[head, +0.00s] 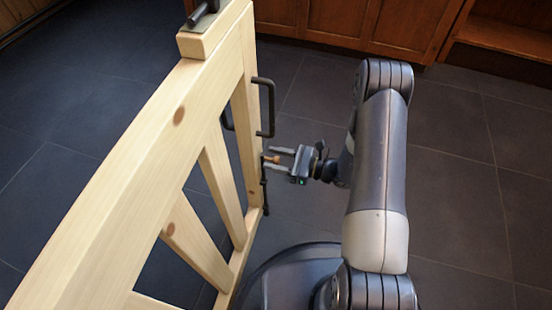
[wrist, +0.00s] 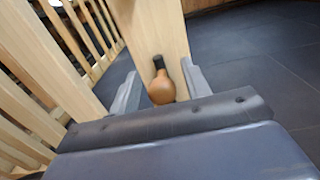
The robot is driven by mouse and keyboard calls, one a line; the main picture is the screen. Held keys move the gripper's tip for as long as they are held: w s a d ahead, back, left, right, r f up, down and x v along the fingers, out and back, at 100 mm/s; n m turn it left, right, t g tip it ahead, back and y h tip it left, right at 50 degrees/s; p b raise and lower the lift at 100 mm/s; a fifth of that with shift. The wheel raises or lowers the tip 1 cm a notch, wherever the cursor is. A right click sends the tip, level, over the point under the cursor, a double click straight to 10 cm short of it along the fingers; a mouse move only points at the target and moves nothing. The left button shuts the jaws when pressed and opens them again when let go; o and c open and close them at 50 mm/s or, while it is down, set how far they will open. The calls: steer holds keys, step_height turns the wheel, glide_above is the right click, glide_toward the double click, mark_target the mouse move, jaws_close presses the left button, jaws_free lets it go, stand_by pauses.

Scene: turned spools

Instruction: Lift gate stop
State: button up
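The gate stop is a thin black rod (head: 264,190) standing upright on the near face of the pale wooden gate (head: 128,155), at its end post. A brown turned knob (head: 271,159) sticks out from the top of the rod. In the wrist view the knob (wrist: 161,90) is round with a dark neck, in front of the gate post (wrist: 150,28). My gripper (head: 268,159) is open, its two fingers on either side of the knob. A gap shows between the knob and each finger. The rod's lower end is hard to make out against the dark floor.
A black pull handle (head: 271,108) is on the gate just above the stop. A dark latch (head: 203,12) tops the gate. Wooden cabinets (head: 345,22) stand at the back. Dark tiled floor (head: 465,165) is clear on the right.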

steer(key=p+v, duration=0.2)
steer(key=v, duration=0.9)
steer(key=shift+a, duration=0.1)
steer(key=b+x, duration=0.2)
steer(key=x, duration=0.8)
steer(key=shift+f, duration=0.15)
steer(key=shift+w+a+f+b, duration=0.1)
steer(key=shift+a+f+b, duration=0.35)
steer(key=shift+f+b, duration=0.25)
steer(key=shift+f, duration=0.65)
